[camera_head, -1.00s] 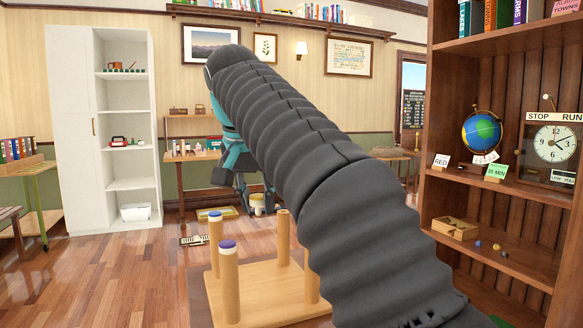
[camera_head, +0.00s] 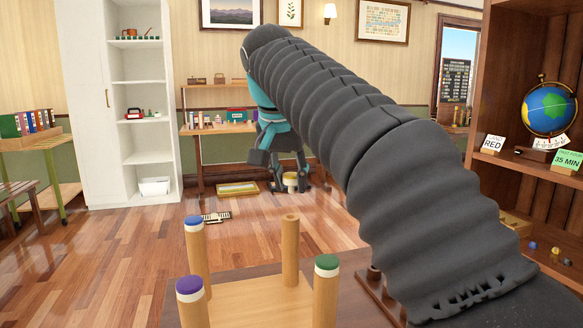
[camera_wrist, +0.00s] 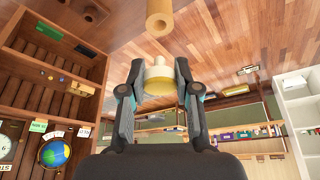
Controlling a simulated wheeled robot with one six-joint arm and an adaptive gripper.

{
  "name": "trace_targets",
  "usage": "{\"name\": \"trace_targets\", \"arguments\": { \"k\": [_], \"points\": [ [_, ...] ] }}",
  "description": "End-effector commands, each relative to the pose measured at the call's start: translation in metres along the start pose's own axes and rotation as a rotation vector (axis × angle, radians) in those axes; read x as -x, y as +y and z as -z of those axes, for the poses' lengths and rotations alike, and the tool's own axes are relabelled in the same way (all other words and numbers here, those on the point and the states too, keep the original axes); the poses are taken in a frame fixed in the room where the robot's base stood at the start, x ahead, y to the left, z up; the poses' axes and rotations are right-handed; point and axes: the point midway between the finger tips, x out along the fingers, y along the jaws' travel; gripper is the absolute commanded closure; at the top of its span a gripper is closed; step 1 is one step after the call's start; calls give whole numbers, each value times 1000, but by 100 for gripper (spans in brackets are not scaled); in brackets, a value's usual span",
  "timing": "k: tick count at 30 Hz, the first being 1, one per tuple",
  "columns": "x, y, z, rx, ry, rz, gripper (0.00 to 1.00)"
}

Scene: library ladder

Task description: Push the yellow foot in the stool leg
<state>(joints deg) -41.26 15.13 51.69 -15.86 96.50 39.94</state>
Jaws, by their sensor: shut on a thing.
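The stool stands upside down at the bottom of the head view, its wooden seat (camera_head: 262,300) low and its legs up. One bare leg (camera_head: 290,252) has an open hole in its top end. The same leg end shows at the top of the wrist view (camera_wrist: 160,20). My gripper (camera_head: 287,182) is shut on the yellow foot (camera_wrist: 157,86), which has a pale cream part beside its yellow part. The foot also shows in the head view (camera_head: 290,177). In the wrist view, the foot is apart from the leg.
The other legs carry a blue foot (camera_head: 193,221), a purple foot (camera_head: 189,287) and a green foot (camera_head: 327,262). A dark wooden bookcase (camera_head: 480,205) stands at right, a white cabinet (camera_head: 92,110) at left. The floor behind the stool is mostly clear.

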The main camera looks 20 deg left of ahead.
Motion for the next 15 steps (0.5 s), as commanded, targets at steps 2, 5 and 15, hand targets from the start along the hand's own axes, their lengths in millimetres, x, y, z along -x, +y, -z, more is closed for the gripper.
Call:
{"name": "trace_targets", "arguments": {
  "k": [2, 5, 15],
  "points": [
    [-6, 0, -3, 2, -1, -1, 80],
    [-14, 0, -7, 3, -1, -1, 80],
    [-35, -1, -16, 2, 0, 1, 80]
  ]
}}
